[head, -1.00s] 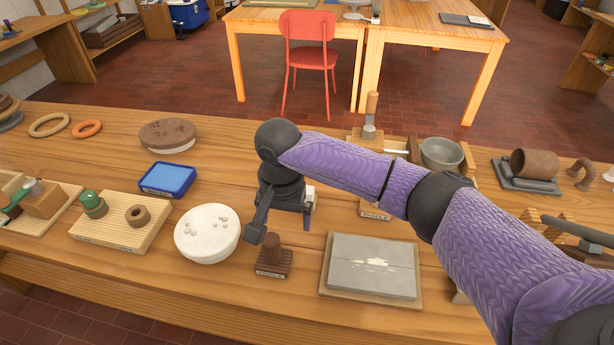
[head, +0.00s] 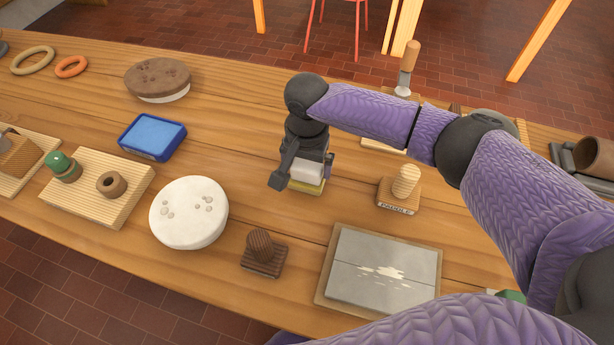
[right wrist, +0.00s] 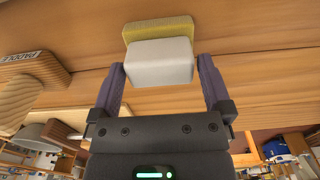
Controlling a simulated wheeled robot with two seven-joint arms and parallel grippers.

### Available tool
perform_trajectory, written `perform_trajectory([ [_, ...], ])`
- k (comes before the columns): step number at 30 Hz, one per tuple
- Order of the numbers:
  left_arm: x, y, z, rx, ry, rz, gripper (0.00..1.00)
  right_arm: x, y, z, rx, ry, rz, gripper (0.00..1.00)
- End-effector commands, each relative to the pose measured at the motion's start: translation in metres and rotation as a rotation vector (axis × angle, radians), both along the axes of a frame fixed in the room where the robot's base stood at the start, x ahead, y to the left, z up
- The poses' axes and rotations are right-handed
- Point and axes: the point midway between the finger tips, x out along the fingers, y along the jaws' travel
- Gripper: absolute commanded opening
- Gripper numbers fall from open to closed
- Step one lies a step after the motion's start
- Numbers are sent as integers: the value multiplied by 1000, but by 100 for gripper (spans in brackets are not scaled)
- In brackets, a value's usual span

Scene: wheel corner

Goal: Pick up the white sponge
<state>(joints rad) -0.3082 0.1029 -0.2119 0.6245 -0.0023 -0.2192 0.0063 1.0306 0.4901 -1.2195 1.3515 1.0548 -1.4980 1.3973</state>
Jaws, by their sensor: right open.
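The white sponge (head: 306,171) is a small pale block under my right gripper (head: 303,174) in the head view, partly hidden by it. In the right wrist view the white sponge (right wrist: 158,63) lies between the two open fingers of my right gripper (right wrist: 161,68), with a finger on each side. A yellow block (right wrist: 158,29) shows against the white sponge's far edge, and its edge shows below the white in the head view. I cannot tell whether the two are joined. I cannot tell whether the fingers touch the sponge. My left gripper is not in view.
A white round disc (head: 188,213), a brown stamp block (head: 264,252) and a grey slab on a board (head: 335,293) lie nearer the front. A paddle-labelled block (head: 403,190) stands to the right. A blue tray (head: 152,137) lies left, with bare wood between.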

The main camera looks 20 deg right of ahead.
Motion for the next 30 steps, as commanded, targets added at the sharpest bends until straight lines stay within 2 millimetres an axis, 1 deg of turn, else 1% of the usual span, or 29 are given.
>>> perform_trajectory([
  [1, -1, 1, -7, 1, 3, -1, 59, 0, 0, -11, -1, 2, -1, 100],
  [3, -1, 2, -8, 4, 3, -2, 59, 0, 0, -15, -1, 1, -1, 100],
  [9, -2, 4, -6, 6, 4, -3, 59, 0, 0, -13, -1, -1, -1, 100],
  [11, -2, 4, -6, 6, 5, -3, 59, 0, 0, -13, -1, -1, -1, 87],
  [12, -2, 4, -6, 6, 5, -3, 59, 0, 0, -13, -1, -1, -1, 79],
  [14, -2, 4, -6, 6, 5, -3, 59, 0, 0, -13, -1, -1, -1, 66],
  [15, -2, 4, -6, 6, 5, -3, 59, 0, 0, -13, -1, -1, -1, 58],
  [17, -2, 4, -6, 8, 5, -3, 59, 0, 0, -13, -1, -1, -1, 45],
  [18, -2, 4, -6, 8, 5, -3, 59, 0, 0, -13, -1, -1, -1, 36],
  [19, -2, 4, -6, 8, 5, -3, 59, 0, 0, -13, -1, -1, -1, 30],
  [24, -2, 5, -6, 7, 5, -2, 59, 0, -1, -13, -1, -1, -1, 30],
  [26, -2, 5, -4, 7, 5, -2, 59, 0, 0, -10, 0, -1, -1, 30],
  [29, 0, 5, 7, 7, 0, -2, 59, 1, 0, 11, 1, -4, -1, 30],
  [30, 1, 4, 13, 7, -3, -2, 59, 1, 0, 24, 1, -6, -1, 30],
])
